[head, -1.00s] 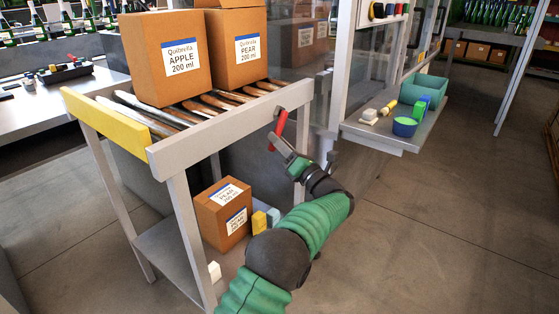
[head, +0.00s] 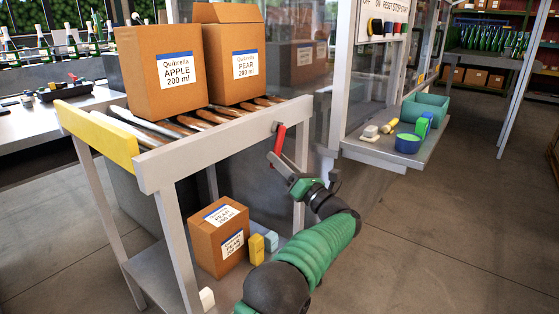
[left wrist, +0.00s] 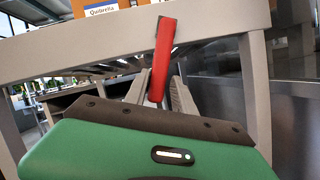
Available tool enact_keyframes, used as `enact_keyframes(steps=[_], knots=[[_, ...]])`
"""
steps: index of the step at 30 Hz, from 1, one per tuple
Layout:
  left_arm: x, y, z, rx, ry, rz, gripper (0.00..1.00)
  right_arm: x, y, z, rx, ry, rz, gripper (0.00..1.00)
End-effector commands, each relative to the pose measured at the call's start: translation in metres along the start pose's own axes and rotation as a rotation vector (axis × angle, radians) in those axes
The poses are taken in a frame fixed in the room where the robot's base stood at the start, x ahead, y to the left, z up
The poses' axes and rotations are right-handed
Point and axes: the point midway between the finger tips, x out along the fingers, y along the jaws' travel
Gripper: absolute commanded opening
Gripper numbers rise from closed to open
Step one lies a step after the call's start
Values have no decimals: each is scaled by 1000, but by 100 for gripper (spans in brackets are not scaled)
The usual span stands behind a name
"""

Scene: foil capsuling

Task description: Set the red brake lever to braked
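In the left wrist view the lever (left wrist: 164,58) runs from top centre down between the fingers. My left gripper (head: 286,170) is at the lever's lower end. In the left wrist view its grey fingers (left wrist: 158,92) stand apart, one on each side of the lever, with narrow gaps visible. I cannot tell whether either finger touches it. My right gripper is not in view.
The roller stand (head: 225,133) carries an APPLE carton (head: 160,70) and a PEAR carton (head: 235,62). A smaller PEAR carton (head: 216,236) is on its lower shelf. Floor at right is clear.

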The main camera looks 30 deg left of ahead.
Motion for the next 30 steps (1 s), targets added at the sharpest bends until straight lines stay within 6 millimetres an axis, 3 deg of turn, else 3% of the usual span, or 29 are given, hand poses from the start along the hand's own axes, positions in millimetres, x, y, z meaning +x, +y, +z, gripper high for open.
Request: enact_keyframes(steps=[3, 14, 17, 30], knots=[[1, 2, 2, -3, -3, 4, 44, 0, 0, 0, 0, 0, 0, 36], [-6, 4, 5, -5, -6, 4, 44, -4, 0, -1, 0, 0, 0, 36], [-24, 4, 7, -3, -6, 3, 44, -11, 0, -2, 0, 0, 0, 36], [-144, 2, 5, -3, -6, 3, 44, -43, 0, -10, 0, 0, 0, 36]])
